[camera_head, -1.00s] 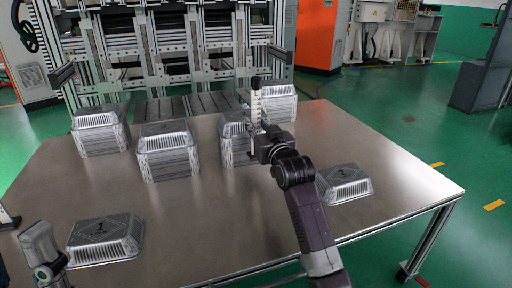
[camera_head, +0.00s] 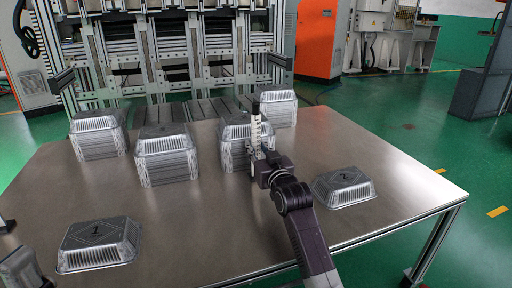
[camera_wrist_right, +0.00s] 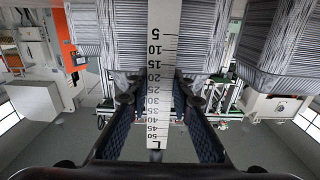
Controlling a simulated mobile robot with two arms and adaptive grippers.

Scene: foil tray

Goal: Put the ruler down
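The ruler (camera_head: 255,130) is pale with dark markings and a dark top end. It stands about upright in my right gripper (camera_head: 262,158), in front of the third foil-tray stack. In the right wrist view the ruler (camera_wrist_right: 164,55) runs between the two fingers of my right gripper (camera_wrist_right: 156,98), with numbers from 5 to 50 showing. The gripper is shut on it. Whether the ruler's lower end touches the table (camera_head: 208,215) cannot be told.
Several foil-tray stacks stand at the back, including a left one (camera_head: 97,142), a middle one (camera_head: 166,162) and a far right one (camera_head: 280,108). Single tray 1 (camera_head: 98,252) lies front left, tray 2 (camera_head: 345,192) at right. The table's middle front is clear.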

